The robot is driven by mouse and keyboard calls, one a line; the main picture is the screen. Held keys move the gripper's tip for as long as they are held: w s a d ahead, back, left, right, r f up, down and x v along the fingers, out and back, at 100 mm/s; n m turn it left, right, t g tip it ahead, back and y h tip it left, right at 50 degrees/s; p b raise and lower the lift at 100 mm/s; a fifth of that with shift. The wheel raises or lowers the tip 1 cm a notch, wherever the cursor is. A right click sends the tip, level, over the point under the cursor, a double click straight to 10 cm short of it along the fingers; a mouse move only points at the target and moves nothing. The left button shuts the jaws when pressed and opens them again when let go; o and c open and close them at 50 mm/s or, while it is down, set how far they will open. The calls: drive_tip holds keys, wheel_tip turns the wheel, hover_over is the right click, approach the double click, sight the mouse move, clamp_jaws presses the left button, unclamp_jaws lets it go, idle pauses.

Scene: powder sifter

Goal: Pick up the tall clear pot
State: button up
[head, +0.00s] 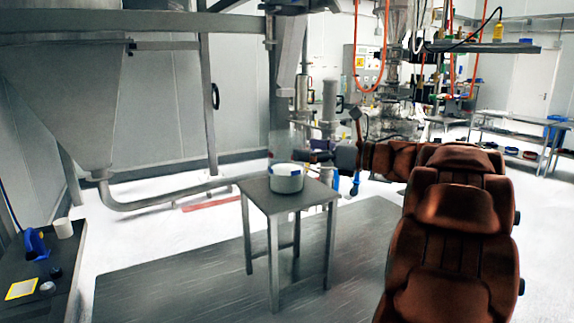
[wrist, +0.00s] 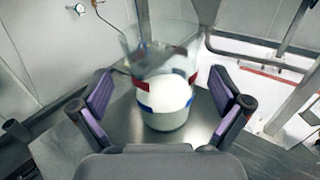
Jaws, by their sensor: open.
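The tall clear pot (head: 279,142) is a faint see-through shape above the small table in the head view. In the wrist view the clear pot (wrist: 150,58) shows its pale walls. A short grey-white pot (head: 286,183) is on the table, just below the clear one; in the wrist view this short pot (wrist: 165,120) has red and blue marks near its rim. I cannot tell whether the clear pot stands in it or behind it. My gripper (head: 303,156) is at the clear pot's right. In the wrist view my gripper (wrist: 164,95) is open, its purple-padded fingers apart on either side of the pots.
The small square metal table (head: 255,190) stands on a dark floor plate (head: 180,270). A big steel hopper (head: 65,90) and its pipe are at the left. A dark bench (head: 50,265) holds a blue tool and a white cup. Steel posts stand close behind the table.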

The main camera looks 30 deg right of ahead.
sight(287, 146)
drive_tip(key=p+x, duration=0.2)
drive_tip(key=x, duration=0.1)
drive_tip(key=shift+w+a+r, duration=0.1)
drive_tip(key=shift+w+a, duration=0.05)
drive_tip(key=shift+w, duration=0.15)
drive_tip(key=shift+p+x, duration=0.35)
drive_tip(key=shift+x, duration=0.4)
drive_tip(key=shift+c, duration=0.3)
drive_tip(key=c, duration=1.4)
drive_tip(key=shift+c, duration=0.2)
